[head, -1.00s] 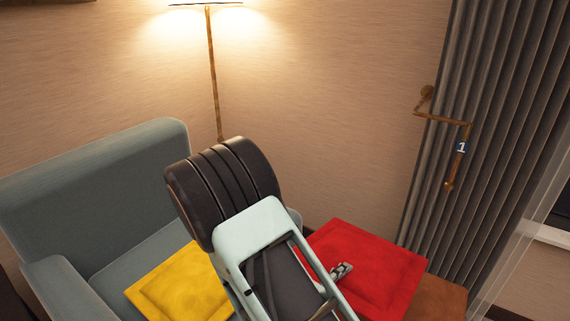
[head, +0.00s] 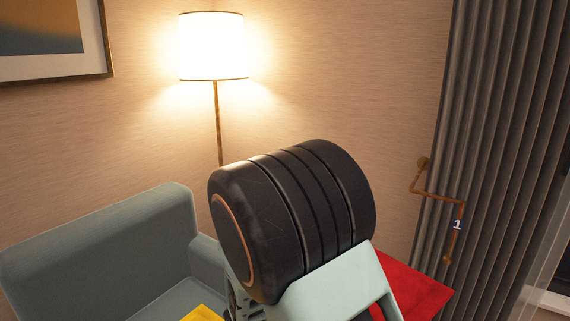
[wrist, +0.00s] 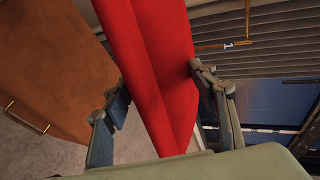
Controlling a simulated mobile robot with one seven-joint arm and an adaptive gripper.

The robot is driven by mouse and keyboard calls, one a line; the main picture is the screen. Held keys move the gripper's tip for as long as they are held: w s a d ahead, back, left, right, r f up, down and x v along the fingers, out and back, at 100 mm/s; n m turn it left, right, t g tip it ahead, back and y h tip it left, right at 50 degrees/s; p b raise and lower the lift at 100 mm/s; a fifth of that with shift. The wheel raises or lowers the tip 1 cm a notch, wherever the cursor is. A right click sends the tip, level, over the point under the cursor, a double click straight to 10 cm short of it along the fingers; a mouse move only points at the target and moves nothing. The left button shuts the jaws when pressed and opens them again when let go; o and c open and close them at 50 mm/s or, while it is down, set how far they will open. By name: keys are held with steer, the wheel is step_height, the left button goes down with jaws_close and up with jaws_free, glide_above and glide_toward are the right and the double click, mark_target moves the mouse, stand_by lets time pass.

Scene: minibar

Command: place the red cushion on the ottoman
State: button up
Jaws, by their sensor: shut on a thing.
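The red cushion (wrist: 150,45) is held between the two fingers of my gripper (wrist: 158,82) in the wrist view, one finger on each side of it. It hangs on a slant across that view. In the head view part of the red cushion (head: 418,288) shows to the right of my arm, which hides the rest and the fingers. I cannot make out the ottoman for certain in any current view.
A grey-green armchair (head: 110,240) stands at the lower left, with a yellow cushion (head: 203,314) beside my arm. A lit floor lamp (head: 212,46) is behind. A brown cabinet-like piece with a handle (wrist: 50,60) and grey curtains (head: 490,130) are near.

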step_height(320, 180, up, 14)
steer(key=p, duration=1.6)
steer(key=shift+p, duration=0.3)
steer(key=shift+f, duration=0.15)
